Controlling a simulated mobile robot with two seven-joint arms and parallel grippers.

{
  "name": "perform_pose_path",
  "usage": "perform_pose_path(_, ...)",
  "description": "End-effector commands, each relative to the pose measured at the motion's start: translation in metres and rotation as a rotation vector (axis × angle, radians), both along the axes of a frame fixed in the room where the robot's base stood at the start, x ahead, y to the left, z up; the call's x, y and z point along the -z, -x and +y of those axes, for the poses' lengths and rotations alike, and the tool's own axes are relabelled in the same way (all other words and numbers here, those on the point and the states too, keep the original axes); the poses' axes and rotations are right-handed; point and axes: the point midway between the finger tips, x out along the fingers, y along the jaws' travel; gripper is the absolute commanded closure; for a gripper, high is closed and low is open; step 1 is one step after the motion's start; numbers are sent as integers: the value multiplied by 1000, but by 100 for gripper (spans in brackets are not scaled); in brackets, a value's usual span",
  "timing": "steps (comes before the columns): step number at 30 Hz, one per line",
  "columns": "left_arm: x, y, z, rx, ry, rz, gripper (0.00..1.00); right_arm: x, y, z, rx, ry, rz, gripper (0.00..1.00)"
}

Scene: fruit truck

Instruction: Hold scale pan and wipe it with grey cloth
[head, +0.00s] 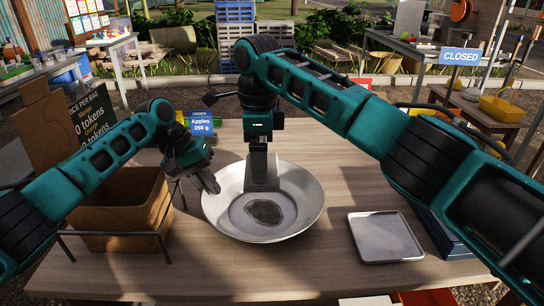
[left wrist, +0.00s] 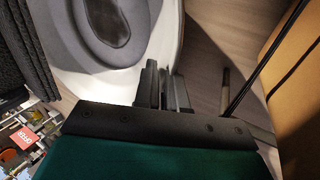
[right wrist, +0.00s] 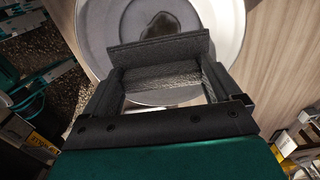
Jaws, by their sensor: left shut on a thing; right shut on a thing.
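The round metal scale pan (head: 222,222) lies on the wooden table, with a dark wet-looking patch (head: 264,212) near its middle. My left gripper (head: 209,181) is shut on the pan's left rim; the left wrist view shows its fingers (left wrist: 163,88) close together at the pan's edge (left wrist: 143,75). My right gripper (head: 262,172) points down over the far part of the pan. It is shut on the grey cloth (right wrist: 160,78), which shows between its fingers in the right wrist view. The head view does not show clearly whether the cloth touches the pan.
A square metal tray (head: 383,238) lies right of the pan beside a dark blue device (head: 440,232). A brown crate (head: 120,212) in a wire stand is at left. A blue apples order sign (head: 201,123) stands behind. The front of the table is clear.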

Motion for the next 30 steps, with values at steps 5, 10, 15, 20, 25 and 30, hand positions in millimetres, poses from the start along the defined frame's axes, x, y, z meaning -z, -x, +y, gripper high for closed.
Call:
perform_pose_path(5,2,0,1,-2,-5,2,100,13,0,-1,0,1,2,43)
perform_pose_path(10,2,0,1,-2,-5,2,100,31,0,-1,0,1,2,43)
perform_pose_path(15,2,0,1,-3,-5,1,100,48,0,-1,0,1,2,43)
perform_pose_path(20,2,0,1,-3,-5,1,100,64,1,-1,-1,-1,4,43)
perform_pose_path(25,2,0,1,-3,-4,1,100,80,1,0,-1,-2,4,43)
perform_pose_path(30,1,0,1,-3,-4,1,100,91,1,0,-2,-1,3,43)
